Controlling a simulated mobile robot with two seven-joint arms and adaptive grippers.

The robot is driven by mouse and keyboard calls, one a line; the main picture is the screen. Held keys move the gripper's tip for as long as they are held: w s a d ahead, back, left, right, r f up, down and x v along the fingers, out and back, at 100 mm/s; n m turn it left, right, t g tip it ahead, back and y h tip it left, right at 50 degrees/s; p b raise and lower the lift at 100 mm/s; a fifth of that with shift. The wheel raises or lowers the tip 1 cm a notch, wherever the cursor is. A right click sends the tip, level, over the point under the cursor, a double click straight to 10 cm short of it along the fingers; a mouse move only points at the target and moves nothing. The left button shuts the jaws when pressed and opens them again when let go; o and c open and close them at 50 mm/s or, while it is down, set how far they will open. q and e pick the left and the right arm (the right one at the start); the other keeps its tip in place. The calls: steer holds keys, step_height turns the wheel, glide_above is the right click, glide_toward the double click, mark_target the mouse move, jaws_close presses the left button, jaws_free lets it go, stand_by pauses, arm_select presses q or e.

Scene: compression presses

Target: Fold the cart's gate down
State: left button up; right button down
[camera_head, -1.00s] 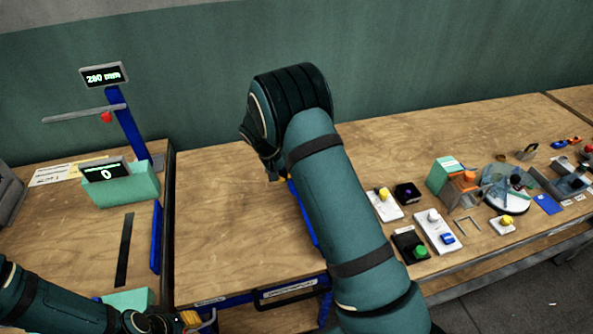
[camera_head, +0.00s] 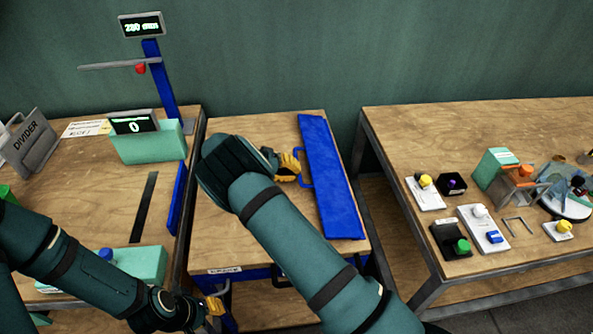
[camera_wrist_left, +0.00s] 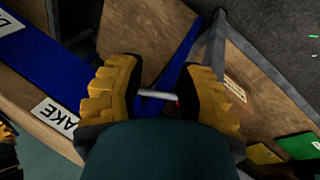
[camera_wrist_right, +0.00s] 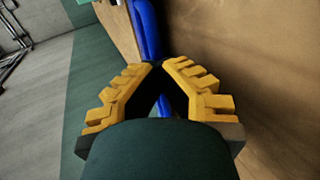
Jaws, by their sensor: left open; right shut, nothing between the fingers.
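The cart (camera_head: 235,210) stands in the middle of the head view with a bare wooden top. Its blue gate (camera_head: 332,185) runs along the right side, broad face showing; I cannot tell its exact tilt. A blue handle (camera_head: 305,168) sticks out from its left edge. My right gripper (camera_head: 297,166) is shut and empty, close beside that handle. The right wrist view shows a blue strip (camera_wrist_right: 146,30) just beyond the fingertips. My left gripper (camera_head: 212,304) is open at the cart's front left corner; in the left wrist view a thin bar (camera_wrist_left: 157,94) shows between its fingers.
The right bench (camera_head: 440,130) carries several buttons and small devices. A gap separates it from the cart.

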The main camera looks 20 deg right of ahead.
steer(key=shift+s+d+f+b, duration=0.1)
steer(key=shift+f+b, duration=0.2)
steer(key=shift+f, duration=0.2)
steer(key=c, duration=1)
jaws_free()
steer(key=shift+a, duration=0.2)
steer(key=shift+v, duration=3.9)
steer(key=shift+d+r, duration=0.15)
